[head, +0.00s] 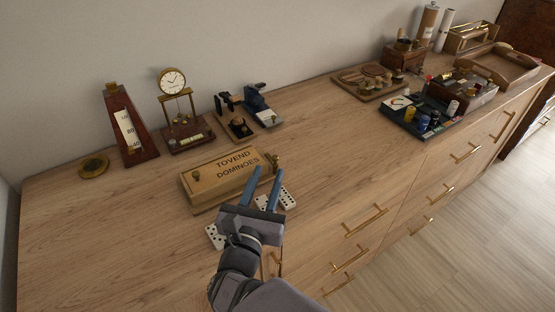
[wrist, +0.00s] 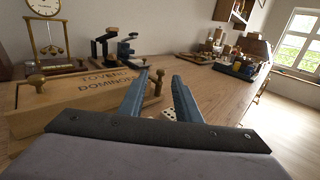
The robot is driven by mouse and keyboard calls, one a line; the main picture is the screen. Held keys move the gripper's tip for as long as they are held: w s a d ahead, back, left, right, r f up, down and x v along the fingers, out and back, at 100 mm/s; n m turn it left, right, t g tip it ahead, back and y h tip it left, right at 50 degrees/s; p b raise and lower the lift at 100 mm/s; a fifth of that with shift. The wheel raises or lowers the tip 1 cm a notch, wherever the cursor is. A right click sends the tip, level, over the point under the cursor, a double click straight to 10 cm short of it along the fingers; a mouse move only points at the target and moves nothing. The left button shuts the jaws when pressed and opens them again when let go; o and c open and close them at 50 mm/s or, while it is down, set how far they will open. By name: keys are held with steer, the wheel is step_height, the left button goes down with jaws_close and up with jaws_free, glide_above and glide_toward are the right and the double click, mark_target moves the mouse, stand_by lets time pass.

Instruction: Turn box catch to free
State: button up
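The wooden box (head: 222,178) lettered "TOVEND DOMINOES" lies shut on the dresser top. A brass catch-like knob (head: 277,160) stands at its right end and also shows in the wrist view (wrist: 158,83). Another brass knob (wrist: 37,82) is on the box's left part. I cannot tell which one is the catch or how it is turned. My gripper (head: 267,172) is open, with two blue fingers apart and nothing between them. It reaches in from the front, near the box's right end. In the wrist view the right-hand knob appears between or beyond the fingertips; contact cannot be told.
White dominoes (head: 287,200) lie in front of the box, and one (head: 214,236) is beside my gripper. A metronome (head: 130,128), a clock (head: 173,82) and small metal devices (head: 262,108) stand behind. Trays fill the far right. The dresser top between is clear.

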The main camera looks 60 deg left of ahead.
mark_target(275, 159)
steer(key=shift+w+a, duration=0.4)
steer(key=shift+w, duration=0.1)
steer(key=shift+p+x, duration=0.65)
steer(key=shift+x, duration=2.4)
jaws_close()
